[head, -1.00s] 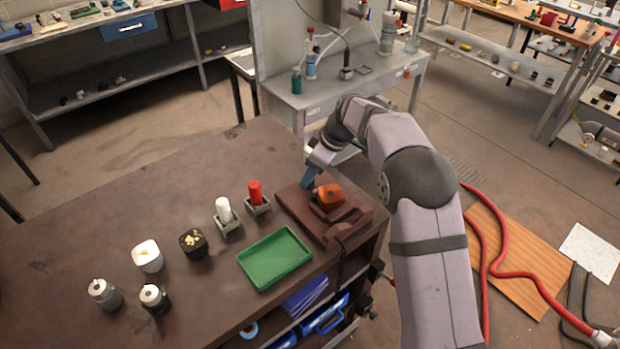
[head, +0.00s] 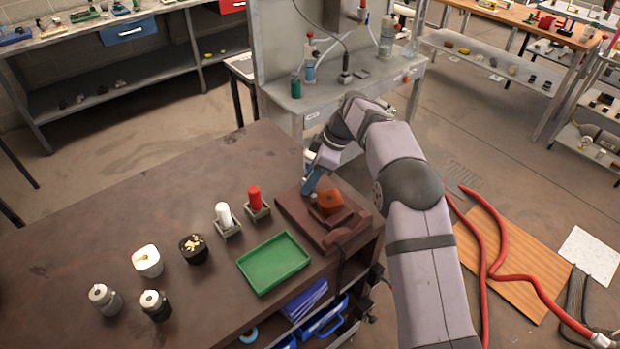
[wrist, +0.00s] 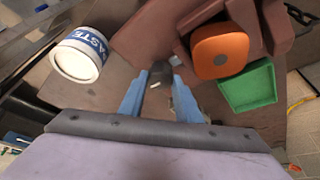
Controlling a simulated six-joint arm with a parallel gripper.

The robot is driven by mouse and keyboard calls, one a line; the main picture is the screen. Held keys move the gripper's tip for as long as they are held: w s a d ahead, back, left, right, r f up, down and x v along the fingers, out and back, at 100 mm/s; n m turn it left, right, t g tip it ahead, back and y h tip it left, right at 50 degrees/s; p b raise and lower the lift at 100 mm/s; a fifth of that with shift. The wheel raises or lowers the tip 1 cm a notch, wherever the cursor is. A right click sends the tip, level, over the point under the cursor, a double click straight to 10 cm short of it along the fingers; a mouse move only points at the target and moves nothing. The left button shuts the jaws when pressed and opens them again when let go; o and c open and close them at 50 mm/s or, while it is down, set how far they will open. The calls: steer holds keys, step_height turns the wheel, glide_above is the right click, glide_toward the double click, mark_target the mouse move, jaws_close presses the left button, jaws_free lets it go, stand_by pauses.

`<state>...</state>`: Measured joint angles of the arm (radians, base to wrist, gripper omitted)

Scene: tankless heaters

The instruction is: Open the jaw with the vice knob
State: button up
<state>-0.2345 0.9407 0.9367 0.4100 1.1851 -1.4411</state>
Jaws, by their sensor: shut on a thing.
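The brown-red vice (head: 350,238) sits at the right corner of the dark workbench, with an orange block (head: 330,203) at its jaw. The block also shows in the wrist view (wrist: 219,51), beside the vice body (wrist: 276,22). My gripper (head: 308,191) is at the vice's far left side, its blue fingers pointing down. In the wrist view my gripper (wrist: 160,80) has a small dark piece between its fingertips, seemingly the vice knob (wrist: 160,72). The knob is mostly hidden by the fingers. I cannot tell how wide the jaw gap is.
A green tray (head: 240,263) lies just left of the vice. A red cylinder (head: 254,197) and a white cylinder (head: 223,212) stand in holders nearby. A white waste container (wrist: 75,64) shows in the wrist view.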

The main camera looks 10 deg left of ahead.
steer(key=o, duration=1.1)
steer(key=shift+c, duration=0.2)
steer(key=shift+r, duration=0.1)
steer(key=b+v, duration=0.2)
steer(key=v, duration=0.5)
steer(key=shift+d, duration=0.15)
